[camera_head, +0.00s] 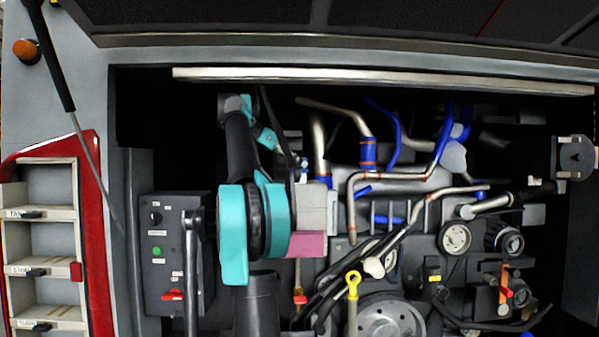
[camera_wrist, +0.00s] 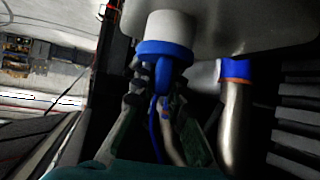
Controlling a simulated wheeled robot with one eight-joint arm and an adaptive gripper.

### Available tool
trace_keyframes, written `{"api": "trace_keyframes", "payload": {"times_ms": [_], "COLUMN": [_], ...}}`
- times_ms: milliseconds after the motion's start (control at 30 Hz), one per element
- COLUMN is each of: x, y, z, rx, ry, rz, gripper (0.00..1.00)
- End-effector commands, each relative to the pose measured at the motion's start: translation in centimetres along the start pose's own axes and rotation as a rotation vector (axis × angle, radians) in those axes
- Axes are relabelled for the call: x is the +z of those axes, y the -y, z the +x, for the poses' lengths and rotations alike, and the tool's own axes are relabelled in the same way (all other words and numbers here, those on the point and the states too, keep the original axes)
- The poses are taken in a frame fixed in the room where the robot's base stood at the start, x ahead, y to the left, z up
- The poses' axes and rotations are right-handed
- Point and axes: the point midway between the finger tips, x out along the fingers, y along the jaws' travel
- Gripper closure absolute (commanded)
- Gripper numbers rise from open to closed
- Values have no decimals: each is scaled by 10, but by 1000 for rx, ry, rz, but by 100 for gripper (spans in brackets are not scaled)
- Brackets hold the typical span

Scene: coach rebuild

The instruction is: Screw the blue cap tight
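The blue cap (camera_wrist: 164,52) sits on the white neck (camera_wrist: 172,24) of a grey tank in the wrist view. A narrow blue grip stands out from the cap toward my gripper. My gripper (camera_wrist: 160,82) has one finger on each side of this grip, with the fingertips close to the cap's underside. The frame is too dark to tell whether the fingers touch it. In the head view my gripper (camera_head: 295,158) reaches down among the engine parts, and the cap cannot be made out clearly there.
A metal pipe with a blue collar (camera_wrist: 235,72) stands close right of my gripper. Bent pipes (camera_head: 352,195) and blue hoses crowd the bay to the right in the head view. A dark control box (camera_head: 172,220) is at left. A pale bar (camera_head: 380,79) spans the top.

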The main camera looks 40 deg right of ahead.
Motion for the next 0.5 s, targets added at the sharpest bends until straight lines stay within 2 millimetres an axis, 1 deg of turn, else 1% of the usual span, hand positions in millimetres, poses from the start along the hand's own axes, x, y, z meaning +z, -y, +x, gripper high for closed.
{"api": "trace_keyframes", "payload": {"times_ms": [367, 500], "x": [1, 1], "y": [0, 2], "z": [0, 0], "rx": [0, 38], "ry": [2, 3], "rz": [0, 25], "gripper": [100, 100]}}
